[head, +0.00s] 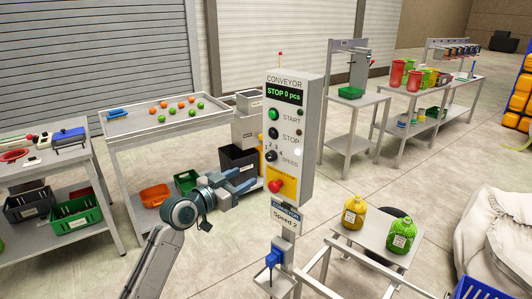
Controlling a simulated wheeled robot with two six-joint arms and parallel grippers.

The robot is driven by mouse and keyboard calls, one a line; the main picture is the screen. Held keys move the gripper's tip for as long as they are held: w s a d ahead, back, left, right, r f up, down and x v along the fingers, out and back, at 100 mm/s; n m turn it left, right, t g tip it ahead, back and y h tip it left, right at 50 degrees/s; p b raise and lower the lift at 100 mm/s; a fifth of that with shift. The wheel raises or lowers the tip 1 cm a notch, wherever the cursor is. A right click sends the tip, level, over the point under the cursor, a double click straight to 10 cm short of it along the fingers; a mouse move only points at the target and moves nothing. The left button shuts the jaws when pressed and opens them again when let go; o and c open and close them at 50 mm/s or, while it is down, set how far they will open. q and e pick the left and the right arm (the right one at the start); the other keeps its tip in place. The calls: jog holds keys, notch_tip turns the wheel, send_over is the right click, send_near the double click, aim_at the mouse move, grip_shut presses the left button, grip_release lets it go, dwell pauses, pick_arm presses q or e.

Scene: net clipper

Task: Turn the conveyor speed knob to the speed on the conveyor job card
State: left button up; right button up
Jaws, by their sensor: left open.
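The conveyor control box (302,135) stands upright on a post in the middle of the head view. Its display (286,95) reads "STOP 0 pcs". The dark speed knob (271,156) sits below the START and STOP buttons, with small numbers around it; its pointer setting is too small to tell. The conveyor job card (286,218) below the box reads "Speed 2". My left gripper (252,180) is open and empty, left of the box and lower than the knob, apart from it in the picture. My right gripper is not in view.
A red emergency button (277,186) sits on a yellow plate just below the knob. A blue item (273,256) is on the post lower down. A small table (362,236) with yellow and green jugs stands right. A tray table (160,122) with balls stands behind left.

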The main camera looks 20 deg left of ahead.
aim_at(268, 159)
pick_arm(q)
jog(key=p+x, duration=0.1)
jog(key=x, duration=0.2)
jog(key=r+p+x, duration=0.1)
jog(key=x, duration=0.2)
jog(key=p+x, duration=0.1)
jog(key=x, duration=0.2)
jog(key=shift+w+r+p, duration=0.25)
jog(key=shift+w+p, duration=0.05)
jog(key=shift+w, duration=0.2)
jog(key=shift+w+d+f, duration=0.15)
jog(key=shift+w+d, duration=0.1)
jog(key=shift+w, duration=0.3)
jog(key=c, duration=1)
